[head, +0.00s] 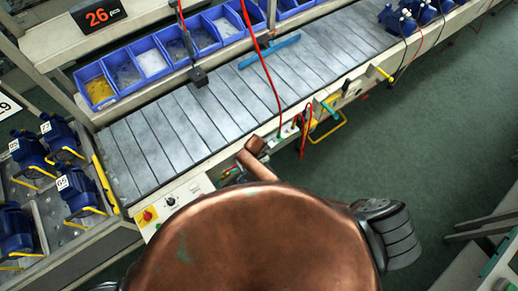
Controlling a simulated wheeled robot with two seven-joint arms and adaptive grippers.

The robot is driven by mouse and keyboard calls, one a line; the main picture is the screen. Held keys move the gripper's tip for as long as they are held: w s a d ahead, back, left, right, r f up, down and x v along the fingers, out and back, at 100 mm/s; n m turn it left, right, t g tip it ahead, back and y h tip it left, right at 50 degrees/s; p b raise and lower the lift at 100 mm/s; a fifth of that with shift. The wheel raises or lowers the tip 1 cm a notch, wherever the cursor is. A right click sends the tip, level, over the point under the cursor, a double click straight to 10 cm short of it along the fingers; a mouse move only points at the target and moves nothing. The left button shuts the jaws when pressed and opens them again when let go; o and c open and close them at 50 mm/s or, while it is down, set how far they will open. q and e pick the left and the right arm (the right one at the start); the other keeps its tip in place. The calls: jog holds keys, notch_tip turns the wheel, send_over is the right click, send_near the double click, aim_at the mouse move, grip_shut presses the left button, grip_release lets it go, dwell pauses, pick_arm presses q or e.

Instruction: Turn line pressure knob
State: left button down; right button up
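A pale control panel (172,205) is on the near side of the conveyor, left of centre. It carries a small dark knob (171,201) on a white face and a red switch on a yellow plate (147,215). Labels are too small to read, so I cannot tell which is the line pressure knob. My own copper-coloured body fills the lower middle and may hide part of the panel's surroundings. Neither of my grippers can be made out, and nothing is seen touching the panel.
The slatted conveyor (215,108) runs from left to upper right, with blue bins (150,62) behind it. Blue pumps (78,190) stand on a rack at left. Red hoses (262,62) hang over the conveyor. The green floor (420,130) at right is clear.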

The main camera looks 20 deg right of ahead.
dwell(0.4)
jog(key=o, duration=1.2)
jog(key=shift+c, duration=0.2)
jog(key=shift+r, duration=0.1)
jog(key=v, duration=0.7)
jog(key=shift+r, duration=0.1)
